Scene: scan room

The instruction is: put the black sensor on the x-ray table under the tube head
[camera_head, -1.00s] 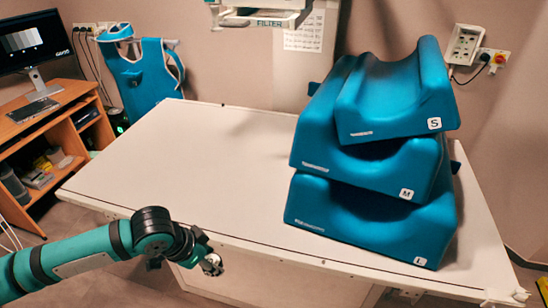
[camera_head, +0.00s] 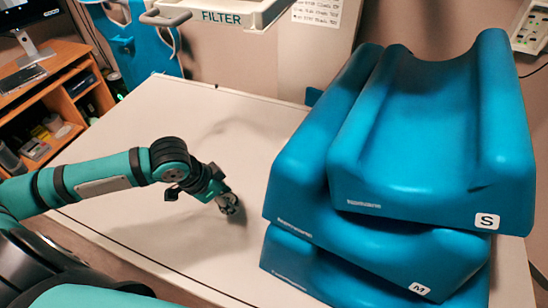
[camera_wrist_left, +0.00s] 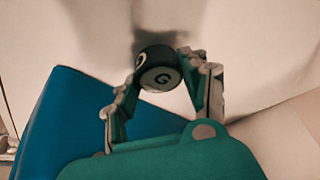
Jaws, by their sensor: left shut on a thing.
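I cannot tell whether the sensor touches the tabletop. The tube head's lower frame, marked FILTER (camera_head: 228,16), is at the top of the head view, beyond the gripper. My right gripper is not in view.
A stack of blue foam cushions (camera_head: 420,120) marked S and M fills the table's right side, close to the left gripper. A wooden desk (camera_head: 55,75) with a monitor stands at the far left. The tabletop behind the gripper is clear.

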